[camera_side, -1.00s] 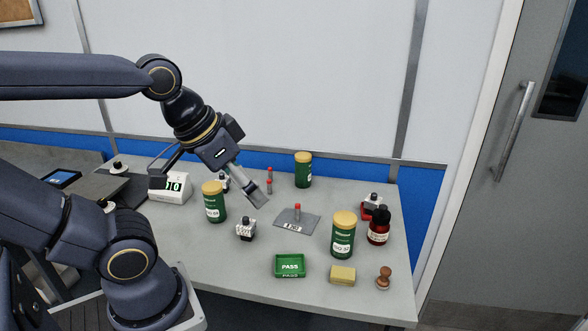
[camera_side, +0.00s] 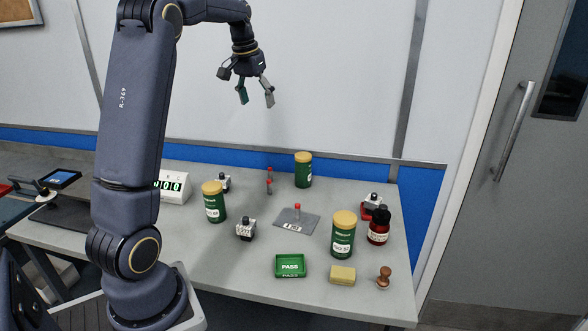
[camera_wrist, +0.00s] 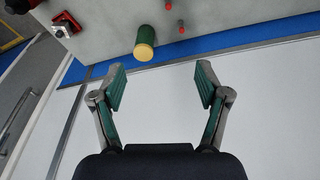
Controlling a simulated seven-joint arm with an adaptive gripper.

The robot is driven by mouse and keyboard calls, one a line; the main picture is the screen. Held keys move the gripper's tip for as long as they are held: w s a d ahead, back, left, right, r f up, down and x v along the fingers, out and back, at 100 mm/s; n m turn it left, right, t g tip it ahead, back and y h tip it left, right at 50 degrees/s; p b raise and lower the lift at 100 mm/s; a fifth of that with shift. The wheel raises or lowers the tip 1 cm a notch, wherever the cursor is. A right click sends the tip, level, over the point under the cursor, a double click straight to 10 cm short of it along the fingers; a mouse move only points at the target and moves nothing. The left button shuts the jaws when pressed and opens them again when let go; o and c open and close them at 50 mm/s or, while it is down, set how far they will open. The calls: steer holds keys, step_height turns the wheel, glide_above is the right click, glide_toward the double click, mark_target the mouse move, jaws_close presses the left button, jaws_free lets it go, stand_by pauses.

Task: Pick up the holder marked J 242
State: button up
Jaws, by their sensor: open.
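Several white holders with black tops stand on the bench. One (camera_side: 246,229) is at the front middle. Another (camera_side: 223,183) is farther back, partly behind a green jar. A third (camera_side: 372,201) sits on a red tray at the right. I cannot read J 242 on any of them. My gripper (camera_side: 256,101) is open and empty, high above the back of the bench, clear of every holder. In the wrist view my gripper (camera_wrist: 160,88) has its fingers wide apart with nothing between them.
Green jars with yellow lids (camera_side: 214,203) (camera_side: 343,235) (camera_side: 303,170) stand around a grey plate (camera_side: 285,217). A dark red bottle (camera_side: 378,227), green PASS tray (camera_side: 290,266), yellow block (camera_side: 342,275) and brown stamp (camera_side: 384,277) line the right and front. A display (camera_side: 173,186) is at left.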

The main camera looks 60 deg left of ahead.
steer(key=s+a+f+n+g, duration=0.15)
steer(key=s+a+f, duration=0.25)
steer(key=a+f, duration=0.5)
steer(key=n+h, duration=0.1)
steer(key=n, duration=0.1)
glide_toward(222, 173)
steer(key=shift+g, duration=0.45)
step_height(222, 173, down, 7)
steer(key=shift+w+r, duration=0.1)
steer(key=shift+r, duration=0.1)
step_height(222, 173, down, 6)
steer(key=shift+w+f, duration=0.2)
steer(key=shift+c, duration=0.3)
steer(key=shift+r, duration=0.1)
jaws_close()
